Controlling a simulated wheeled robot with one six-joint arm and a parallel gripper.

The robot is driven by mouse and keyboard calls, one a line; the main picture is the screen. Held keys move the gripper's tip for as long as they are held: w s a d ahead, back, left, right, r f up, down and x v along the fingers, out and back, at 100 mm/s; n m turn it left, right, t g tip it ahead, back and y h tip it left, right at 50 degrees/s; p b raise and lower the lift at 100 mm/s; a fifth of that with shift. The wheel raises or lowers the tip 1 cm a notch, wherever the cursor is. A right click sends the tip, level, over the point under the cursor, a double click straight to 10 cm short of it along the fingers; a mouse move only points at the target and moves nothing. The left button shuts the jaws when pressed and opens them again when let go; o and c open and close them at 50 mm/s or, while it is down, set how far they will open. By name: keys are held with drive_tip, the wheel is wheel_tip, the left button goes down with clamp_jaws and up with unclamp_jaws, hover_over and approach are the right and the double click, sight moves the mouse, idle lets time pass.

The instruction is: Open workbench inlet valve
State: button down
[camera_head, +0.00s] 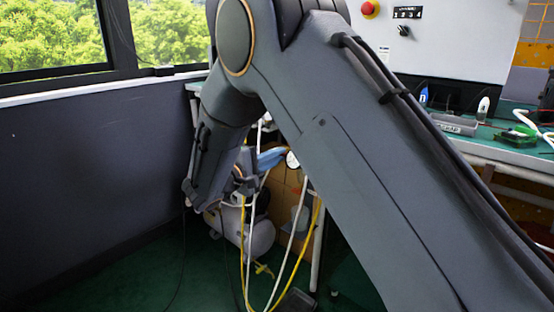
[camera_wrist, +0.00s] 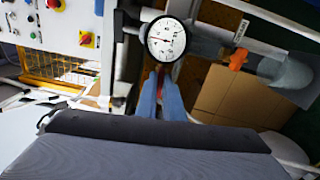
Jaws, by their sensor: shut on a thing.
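My gripper (camera_wrist: 161,76), with two blue fingers, reaches to just below a round white pressure gauge (camera_wrist: 166,38) in the wrist view. A narrow red part (camera_wrist: 161,84) shows between the fingers, and they are shut on it. It looks like the inlet valve's handle, but most of it is hidden. In the head view my gripper (camera_head: 284,154) points right, and its tips are beside the gauge (camera_head: 293,160) under the workbench. The valve body and the handle's angle cannot be made out.
An orange handle (camera_wrist: 238,59) sits on piping right of the gauge. Cardboard boxes (camera_wrist: 225,98) stand behind. A grey tank (camera_head: 250,238) and yellow and white hoses (camera_head: 286,262) are below my gripper. The green workbench top (camera_head: 515,152) is at right, a dark wall (camera_head: 90,190) at left.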

drive_tip(key=shift+m, duration=0.6)
drive_tip(key=c, duration=1.9)
unclamp_jaws()
drive_tip(key=shift+o, duration=0.2)
drive_tip(key=p+v, duration=0.1)
drive_tip(key=v, duration=0.6)
drive_tip(key=shift+s+a, duration=0.25)
drive_tip(key=shift+s, duration=0.1)
